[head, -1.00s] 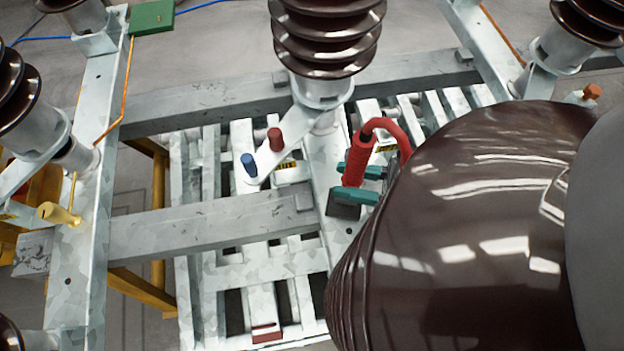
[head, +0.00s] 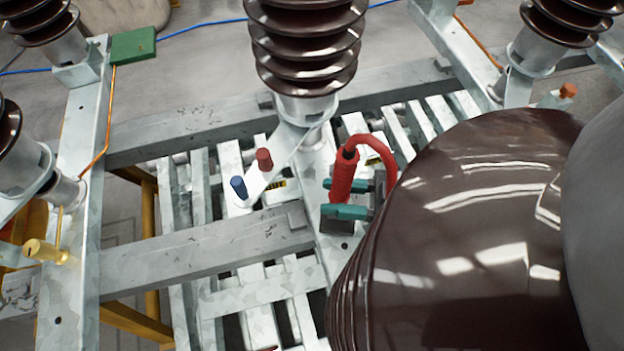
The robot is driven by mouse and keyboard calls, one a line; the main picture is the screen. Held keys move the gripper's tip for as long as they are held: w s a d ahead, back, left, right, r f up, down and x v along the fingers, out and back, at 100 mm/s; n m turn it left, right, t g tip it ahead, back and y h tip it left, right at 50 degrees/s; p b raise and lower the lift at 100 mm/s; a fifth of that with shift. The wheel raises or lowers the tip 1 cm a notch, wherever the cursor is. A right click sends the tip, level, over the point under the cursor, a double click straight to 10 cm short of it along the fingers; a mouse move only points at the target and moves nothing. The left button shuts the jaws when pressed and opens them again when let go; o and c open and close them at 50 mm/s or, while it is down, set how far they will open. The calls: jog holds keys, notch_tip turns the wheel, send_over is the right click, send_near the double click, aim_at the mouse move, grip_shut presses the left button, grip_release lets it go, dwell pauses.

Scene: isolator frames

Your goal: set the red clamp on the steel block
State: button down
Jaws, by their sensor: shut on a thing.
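The red clamp (head: 341,182) has a ribbed upright handle with a curved red loop on top, bending to the right. My gripper (head: 346,199) has teal fingers with dark pads and is shut on the clamp's lower part. The clamp is near the middle of the view, over or close to the galvanised frame; I cannot tell whether its foot touches anything. The large brown body hides the rest of my arm and the clamp's right side. A grey block (head: 18,292) sits at the lower left; I cannot tell whether it is the steel block.
A large glossy brown body (head: 470,230) fills the right foreground. A ribbed brown insulator (head: 305,45) stands behind the clamp. A blue peg (head: 238,188) and a red peg (head: 264,160) stand left of it. A yellow fitting (head: 45,251) and green box (head: 133,46) are at left.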

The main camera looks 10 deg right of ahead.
jog(key=shift+s+d+b, duration=0.1)
jog(key=shift+d+b, duration=0.25)
dwell(1.0)
jog(key=shift+f+b, duration=2.05)
jog(key=shift+f, duration=0.15)
jog(key=c, duration=0.6)
grip_release()
jog(key=shift+c, duration=0.2)
jog(key=shift+f, duration=0.1)
jog(key=shift+a, duration=0.1)
